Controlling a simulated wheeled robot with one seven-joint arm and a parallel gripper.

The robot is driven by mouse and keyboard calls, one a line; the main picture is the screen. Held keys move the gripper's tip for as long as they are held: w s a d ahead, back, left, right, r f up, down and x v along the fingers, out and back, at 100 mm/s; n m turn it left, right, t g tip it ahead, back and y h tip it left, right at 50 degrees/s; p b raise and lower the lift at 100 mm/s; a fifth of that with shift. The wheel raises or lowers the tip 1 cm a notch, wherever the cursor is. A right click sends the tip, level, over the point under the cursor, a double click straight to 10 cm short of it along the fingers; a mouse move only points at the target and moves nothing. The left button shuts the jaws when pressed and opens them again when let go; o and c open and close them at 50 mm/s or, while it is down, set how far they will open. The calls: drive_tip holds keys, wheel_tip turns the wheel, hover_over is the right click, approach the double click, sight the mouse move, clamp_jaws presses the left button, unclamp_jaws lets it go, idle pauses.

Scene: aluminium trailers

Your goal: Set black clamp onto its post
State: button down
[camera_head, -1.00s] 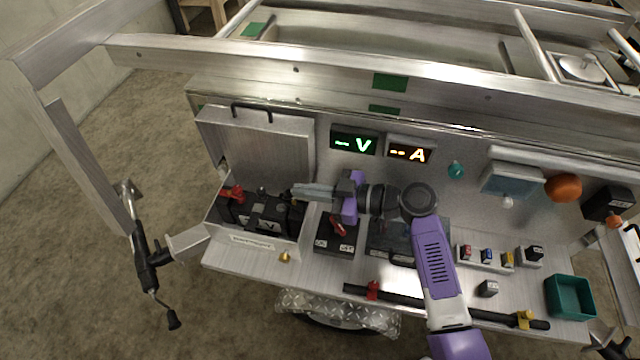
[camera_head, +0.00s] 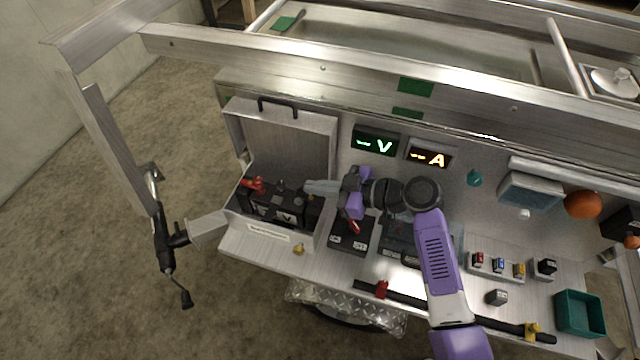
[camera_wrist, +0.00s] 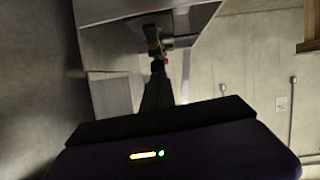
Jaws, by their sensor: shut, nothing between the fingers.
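The black battery (camera_head: 262,209) sits in an open metal box at the left of the bench. A red clamp (camera_head: 253,184) is at its left rear corner. A dark shape at the battery's right end (camera_head: 313,206), just below my fingertips, may be the black clamp; its outline merges with the battery. My gripper (camera_head: 308,187) is shut and empty, pointing left above the right side of the box. I cannot tell whether it touches anything. In the wrist view my narrow fingers (camera_wrist: 158,85) point at a dim box area with a small red spot; the posts cannot be made out.
The raised box lid (camera_head: 285,140) stands behind the battery. A black unit with a red lever (camera_head: 350,236) sits right of the box. A black bar (camera_head: 430,305) lies along the front edge. A green bin (camera_head: 580,314) is at the right. A metal rail crosses above.

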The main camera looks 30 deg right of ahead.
drive_tip(key=shift+w+a+r+g+h+p, duration=0.3)
drive_tip(key=shift+w+a+g+h+p, duration=0.15)
drive_tip(key=shift+p, duration=0.25)
drive_tip(key=shift+w+a+f+g+h, duration=0.15)
drive_tip(key=shift+g+h, duration=0.2)
drive_tip(key=shift+w+a+f, duration=0.25)
drive_tip(key=shift+f, duration=0.2)
drive_tip(key=shift+w+a+f+b, duration=0.15)
drive_tip(key=shift+w+a+b, duration=0.25)
drive_tip(key=shift+b, duration=0.4)
